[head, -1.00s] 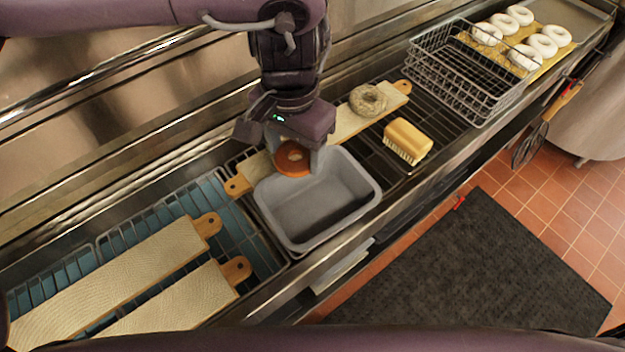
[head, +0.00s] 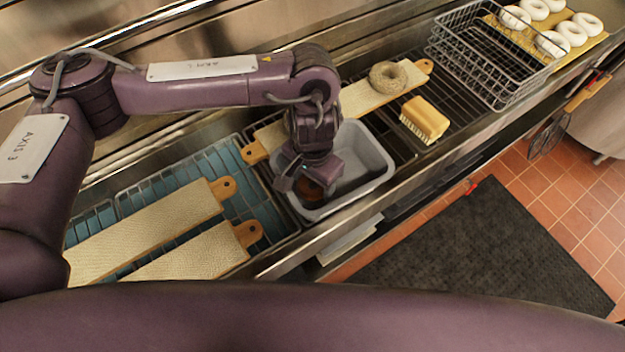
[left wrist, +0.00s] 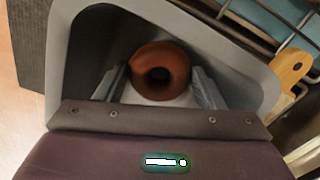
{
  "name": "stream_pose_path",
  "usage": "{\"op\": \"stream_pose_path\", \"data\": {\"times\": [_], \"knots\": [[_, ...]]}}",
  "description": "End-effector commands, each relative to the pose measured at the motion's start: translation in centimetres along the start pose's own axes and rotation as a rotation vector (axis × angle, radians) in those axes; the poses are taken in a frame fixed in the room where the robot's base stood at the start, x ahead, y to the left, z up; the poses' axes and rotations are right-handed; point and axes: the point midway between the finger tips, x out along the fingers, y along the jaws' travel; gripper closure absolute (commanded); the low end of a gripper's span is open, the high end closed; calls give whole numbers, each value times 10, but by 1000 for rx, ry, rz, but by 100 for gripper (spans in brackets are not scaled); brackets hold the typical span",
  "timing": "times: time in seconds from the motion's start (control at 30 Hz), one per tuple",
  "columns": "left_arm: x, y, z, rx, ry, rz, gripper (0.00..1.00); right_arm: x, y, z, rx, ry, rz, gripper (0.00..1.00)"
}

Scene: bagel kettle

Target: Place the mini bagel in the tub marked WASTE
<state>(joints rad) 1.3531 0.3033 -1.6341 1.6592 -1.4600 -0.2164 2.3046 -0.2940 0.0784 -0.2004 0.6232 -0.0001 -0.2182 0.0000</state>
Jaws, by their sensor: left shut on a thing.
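The mini bagel, a brown-orange ring, shows in the left wrist view (left wrist: 160,52) and partly in the head view (head: 313,191). My left gripper (head: 306,183) is shut on it, with one finger on each side in the left wrist view. They are inside the grey tub (head: 372,152), toward its left end, within the rim. I cannot tell whether the bagel touches the tub floor. No WASTE marking is readable on the tub from here. My right gripper is not in view.
A greyish seeded bagel (head: 388,77) lies on a board behind the tub. A yellow brush (head: 424,119) and a wire basket (head: 490,60) stand to the right, with white rings (head: 572,34) beyond. Two cloth-covered boards (head: 150,228) lie at left.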

Motion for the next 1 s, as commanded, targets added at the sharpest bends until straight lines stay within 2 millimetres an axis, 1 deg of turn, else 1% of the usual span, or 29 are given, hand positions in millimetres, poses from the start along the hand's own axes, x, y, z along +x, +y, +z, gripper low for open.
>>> {"op": "stream_pose_path", "data": {"times": [0.03,0.17,0.33,0.47,0.5,0.63,0.9,1.0], "knots": [[7,1,0,-1,-2,2,60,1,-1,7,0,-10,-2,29],[10,0,0,0,1,-1,60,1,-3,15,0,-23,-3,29],[10,0,0,1,1,-1,60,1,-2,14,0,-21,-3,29],[13,0,0,0,0,-1,60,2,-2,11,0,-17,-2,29],[13,0,0,0,0,-1,34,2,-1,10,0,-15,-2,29],[13,0,0,0,0,-1,17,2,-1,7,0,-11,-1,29],[12,0,0,0,0,-1,16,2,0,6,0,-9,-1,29],[7,-1,-1,1,2,-2,16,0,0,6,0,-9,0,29]]}}
